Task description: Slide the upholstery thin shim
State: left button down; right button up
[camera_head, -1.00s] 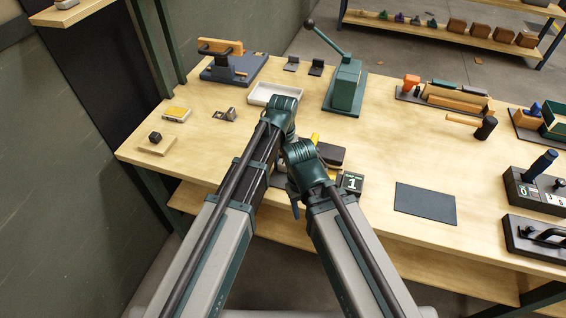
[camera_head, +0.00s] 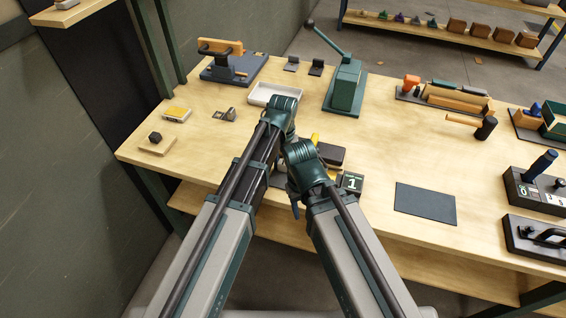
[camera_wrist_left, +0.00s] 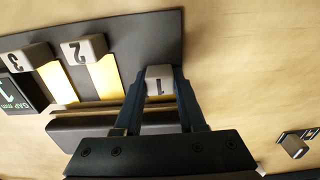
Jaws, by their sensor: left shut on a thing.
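A thin shim has a pale end block marked 1 (camera_wrist_left: 160,88). In the left wrist view, my left gripper (camera_wrist_left: 160,100) has its two blue fingers on either side of this block and is shut on it. The dark plate (camera_wrist_left: 150,35) lies under the block. Two more shims, marked 2 (camera_wrist_left: 85,50) and 3 (camera_wrist_left: 25,58), with yellow strips, lie to its left. In the head view my arm wrists hide most of the plate and the left fingertips. My right wrist (camera_head: 305,165) is close to the left one; its jaw opening does not show.
A GAP mm block (camera_head: 351,183) reading 1 and a dark padded block (camera_head: 331,154) stand beside my right wrist. A white tray (camera_head: 274,95) and a green lever press (camera_head: 345,88) stand behind. A dark mat (camera_head: 425,203) lies right, with bare table around it.

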aim_at(278, 182)
pick_arm(q)
jog(key=s, duration=0.1)
jog(key=s+a, duration=0.1)
jog(key=s, duration=0.3)
jog(key=shift+a, duration=0.3)
jog(key=shift+w, duration=0.15)
jog(key=shift+c, duration=2.4)
grip_release()
jog(key=shift+r, duration=0.1)
notch_tip(278, 182, up, 14)
jog(key=p, duration=1.3)
jog(key=shift+f+p, duration=0.2)
jog(key=shift+p, duration=0.2)
